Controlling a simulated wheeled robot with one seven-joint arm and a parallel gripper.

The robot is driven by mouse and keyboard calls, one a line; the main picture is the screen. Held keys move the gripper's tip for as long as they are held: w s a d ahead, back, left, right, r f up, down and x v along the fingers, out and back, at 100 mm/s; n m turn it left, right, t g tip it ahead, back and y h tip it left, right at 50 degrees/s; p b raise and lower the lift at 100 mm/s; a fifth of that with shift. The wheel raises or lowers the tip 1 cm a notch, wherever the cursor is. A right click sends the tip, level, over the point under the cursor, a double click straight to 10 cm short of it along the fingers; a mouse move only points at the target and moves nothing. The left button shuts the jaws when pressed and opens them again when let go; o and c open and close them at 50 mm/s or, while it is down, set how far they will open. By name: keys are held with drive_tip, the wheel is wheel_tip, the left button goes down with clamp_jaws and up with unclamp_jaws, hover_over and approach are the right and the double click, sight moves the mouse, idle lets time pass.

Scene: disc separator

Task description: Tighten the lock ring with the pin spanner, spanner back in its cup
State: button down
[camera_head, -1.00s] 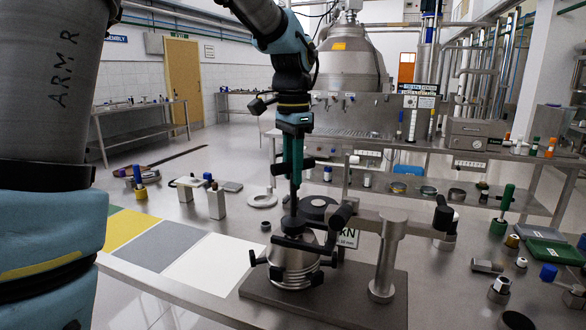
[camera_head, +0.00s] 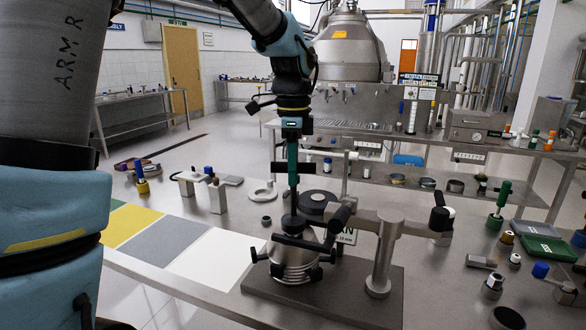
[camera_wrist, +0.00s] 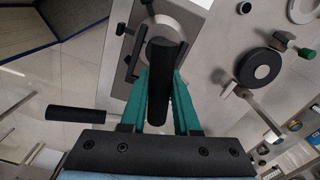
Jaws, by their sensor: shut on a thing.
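My gripper (camera_head: 292,178) stands upright over the round metal unit (camera_head: 294,268) on its dark base plate, left of the clamp post. In the wrist view its green fingers (camera_wrist: 162,70) are shut on a black grip (camera_wrist: 167,85), which I take to be the pin spanner's. A dark shaft (camera_head: 293,200) runs down from the fingers to a black hub (camera_head: 293,225) on the unit's top. A black bar crosses at finger height. The lock ring cannot be told apart from the unit's other rings, and pin contact is hidden. I cannot tell which cup is the spanner's.
A metal post (camera_head: 380,255) and crossbar stand close right of the unit. A small dark ring (camera_head: 266,221) lies behind left. A white mat (camera_head: 215,258) is clear at left.

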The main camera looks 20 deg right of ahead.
drive_tip(key=m+p, duration=0.3)
drive_tip(key=shift+r+m, duration=0.25)
drive_tip(key=shift+m, duration=0.15)
drive_tip(key=shift+f+m+p, duration=0.15)
drive_tip(key=shift+m+p, duration=0.6)
drive_tip(key=shift+m, duration=0.45)
drive_tip(key=shift+f+m, duration=0.2)
drive_tip(key=shift+m, duration=0.1)
drive_tip(key=shift+r, duration=0.1)
drive_tip(key=shift+r+m+p, duration=0.15)
drive_tip(key=shift+m+p, duration=0.45)
drive_tip(key=shift+p, duration=0.2)
drive_tip(key=shift+m+p, duration=0.3)
drive_tip(key=shift+m, duration=0.6)
drive_tip(key=shift+f+m+b, duration=0.3)
drive_tip(key=shift+f+m, duration=0.05)
drive_tip(key=shift+m, duration=0.35)
drive_tip(key=m, duration=0.2)
drive_tip(key=shift+m, duration=0.3)
drive_tip(key=shift+d, duration=0.1)
